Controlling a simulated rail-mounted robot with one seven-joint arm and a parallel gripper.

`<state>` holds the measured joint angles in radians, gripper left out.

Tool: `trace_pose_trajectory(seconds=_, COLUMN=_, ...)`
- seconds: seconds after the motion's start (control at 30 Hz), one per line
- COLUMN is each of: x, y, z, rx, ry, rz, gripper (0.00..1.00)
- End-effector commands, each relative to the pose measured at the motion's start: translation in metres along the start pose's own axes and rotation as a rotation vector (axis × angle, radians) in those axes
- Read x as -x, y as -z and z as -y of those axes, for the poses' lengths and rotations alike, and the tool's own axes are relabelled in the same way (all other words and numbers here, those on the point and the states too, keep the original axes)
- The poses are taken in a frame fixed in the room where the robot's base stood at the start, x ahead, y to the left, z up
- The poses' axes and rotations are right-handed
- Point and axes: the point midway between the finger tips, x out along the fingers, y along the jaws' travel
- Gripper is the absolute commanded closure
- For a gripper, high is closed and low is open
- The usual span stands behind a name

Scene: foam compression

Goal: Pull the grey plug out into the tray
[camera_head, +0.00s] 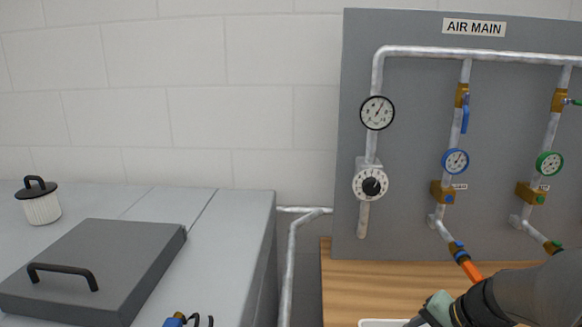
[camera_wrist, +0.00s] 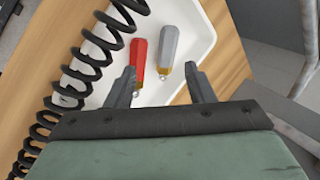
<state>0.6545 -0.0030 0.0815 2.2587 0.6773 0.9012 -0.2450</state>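The grey plug (camera_wrist: 168,47) lies in the white tray (camera_wrist: 202,38) in the wrist view, with its brass-coloured collar and small ring end towards me. A red plug (camera_wrist: 138,55) lies close to its left in the same tray. My gripper (camera_wrist: 160,68) is open, its two fingers spread apart with nothing clamped between them. The grey plug's ring end shows between the fingertips; the height gap cannot be told. In the head view the tray's rim (camera_head: 378,322) just shows at the bottom edge, and my gripper is mostly cut off there.
A black coiled hose (camera_wrist: 78,72) runs along the tray's left side, partly over it. The wooden bench (camera_head: 350,285) stands below the AIR MAIN panel (camera_head: 410,220) with pipes, gauges and valves. A grey cabinet (camera_head: 225,240) with a dark lid (camera_head: 100,262) stands left.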

Motion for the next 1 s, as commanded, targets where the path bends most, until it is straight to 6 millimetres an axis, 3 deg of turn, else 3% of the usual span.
trace_pose_trajectory(seconds=0.17, x=0.002, y=0.0, z=0.0, rx=0.0, ry=0.0, rz=-0.001, gripper=0.52)
trace_pose_trajectory(seconds=0.33, x=0.021, y=0.001, z=0.0, rx=0.003, ry=0.0, rz=-0.004, gripper=0.52)
trace_pose_trajectory(seconds=0.8, x=0.131, y=0.001, z=0.0, rx=0.002, ry=0.0, rz=-0.006, gripper=0.52)
trace_pose_trajectory(seconds=1.0, x=0.163, y=0.001, z=0.0, rx=0.0, ry=0.0, rz=-0.002, gripper=0.52)
